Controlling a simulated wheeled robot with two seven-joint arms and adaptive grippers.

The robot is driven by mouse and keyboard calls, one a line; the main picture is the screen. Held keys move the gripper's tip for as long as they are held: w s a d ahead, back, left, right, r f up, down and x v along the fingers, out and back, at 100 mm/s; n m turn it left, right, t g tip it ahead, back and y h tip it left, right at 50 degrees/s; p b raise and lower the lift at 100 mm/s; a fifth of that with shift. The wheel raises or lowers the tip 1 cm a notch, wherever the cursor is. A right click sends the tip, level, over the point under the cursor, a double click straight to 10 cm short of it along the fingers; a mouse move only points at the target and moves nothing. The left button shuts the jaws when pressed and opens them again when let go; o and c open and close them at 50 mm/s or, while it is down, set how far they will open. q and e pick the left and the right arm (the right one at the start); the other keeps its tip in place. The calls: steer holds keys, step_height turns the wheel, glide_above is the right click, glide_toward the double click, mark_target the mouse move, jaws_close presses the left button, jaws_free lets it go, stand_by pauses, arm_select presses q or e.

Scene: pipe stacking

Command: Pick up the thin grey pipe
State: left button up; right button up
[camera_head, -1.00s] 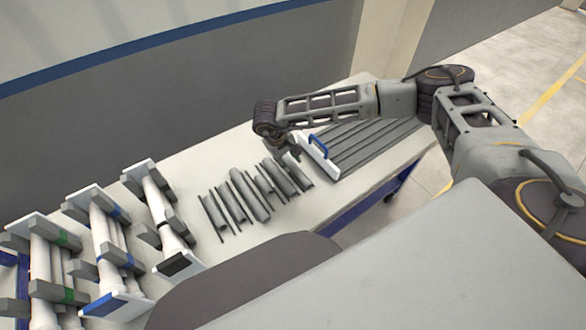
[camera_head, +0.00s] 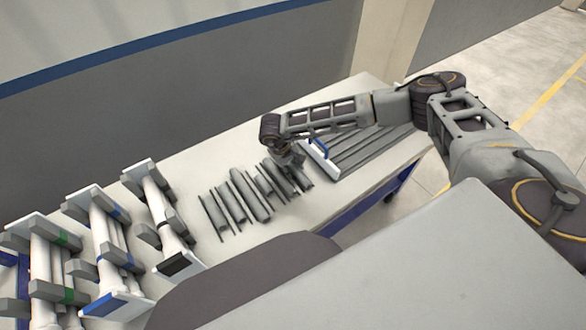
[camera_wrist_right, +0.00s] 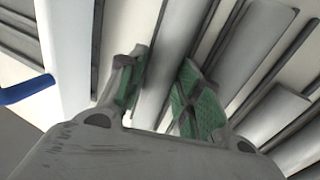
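Several grey pipes, thin and thick, lie side by side in a row on the table; one thin pipe (camera_head: 232,205) shows near the left of the row. I cannot tell which thin pipe is meant. My right gripper (camera_head: 294,159) is over the right end of the row, pointing down. In the right wrist view, its green-padded fingers (camera_wrist_right: 165,68) are apart, one on either side of a grey pipe (camera_wrist_right: 173,45). Gaps show beside that pipe, and its near end is hidden behind the gripper body. My left gripper is not in view.
A ribbed grey tray (camera_head: 365,148) with a white end plate and blue handle (camera_head: 318,147) stands right beside the right gripper. Bare white table (camera_head: 200,160) lies behind the row.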

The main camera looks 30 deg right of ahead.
mark_target(291, 167)
stand_by(0.4)
steer(key=c, duration=0.7)
steer(key=shift+r, duration=5)
steer(key=shift+a, duration=0.1)
